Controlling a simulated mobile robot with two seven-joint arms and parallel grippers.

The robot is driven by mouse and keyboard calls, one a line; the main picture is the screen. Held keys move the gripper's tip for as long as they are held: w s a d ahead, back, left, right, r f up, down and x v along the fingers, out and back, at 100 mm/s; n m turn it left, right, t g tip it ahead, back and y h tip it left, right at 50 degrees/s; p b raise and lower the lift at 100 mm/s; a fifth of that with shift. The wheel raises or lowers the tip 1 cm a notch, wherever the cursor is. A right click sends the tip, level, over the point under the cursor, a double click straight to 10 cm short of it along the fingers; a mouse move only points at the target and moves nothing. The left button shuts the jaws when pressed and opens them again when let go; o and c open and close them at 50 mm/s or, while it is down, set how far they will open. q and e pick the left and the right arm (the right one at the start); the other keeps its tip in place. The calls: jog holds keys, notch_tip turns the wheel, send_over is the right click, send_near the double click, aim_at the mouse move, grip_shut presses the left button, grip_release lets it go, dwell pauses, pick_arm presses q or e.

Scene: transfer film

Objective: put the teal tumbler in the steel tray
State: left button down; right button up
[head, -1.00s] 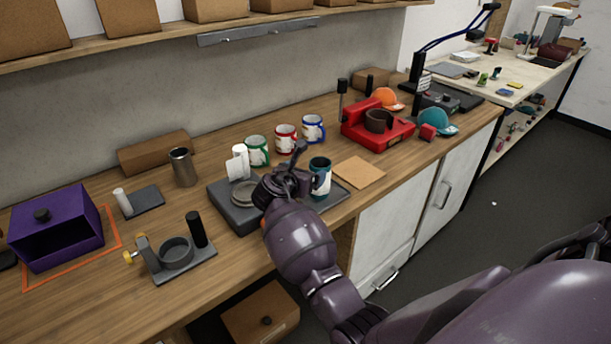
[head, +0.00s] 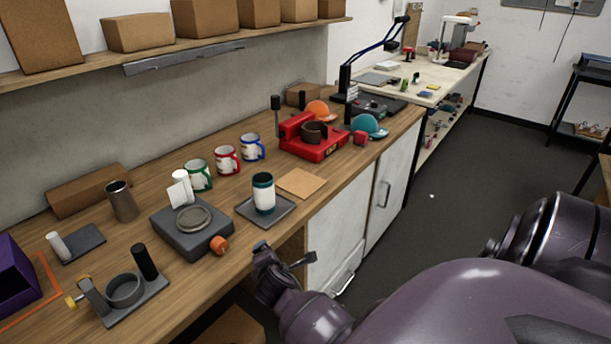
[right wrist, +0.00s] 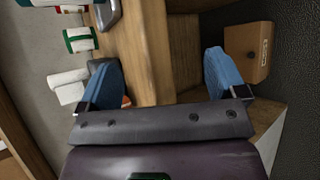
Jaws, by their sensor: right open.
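The teal tumbler (head: 263,196), with a pale band around its middle, stands upright on the steel tray (head: 285,213), a flat grey square near the bench's front edge. My right gripper (head: 287,252) is in front of the bench edge, below the tray in the head view and apart from the tumbler. In the right wrist view its two blue fingers (right wrist: 163,68) are spread wide with nothing between them. My left gripper is in neither view.
A grey press (head: 190,238) with an orange knob stands left of the tray. A tan board (head: 301,183) lies to its right. Green, red and blue mugs (head: 227,160) stand behind. A red machine (head: 312,142) is farther right.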

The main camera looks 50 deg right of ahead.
jog(key=s+a+f+m+y, duration=0.2)
jog(key=s+a+m+y, duration=0.1)
jog(key=s+m, duration=0.4)
jog(key=s+a+f+m+t+y, duration=0.1)
jog(key=s+a+f+m+y, duration=0.2)
jog(key=s, duration=1.1)
jog(key=a+m, duration=0.2)
jog(key=m, duration=0.3)
jog(key=shift+s+a+t+y, duration=0.2)
jog(key=shift+a+t+y, duration=0.1)
jog(key=shift+a, duration=0.1)
jog(key=w+f+b, duration=0.1)
jog(key=b, duration=0.2)
jog(key=shift+f, duration=0.35)
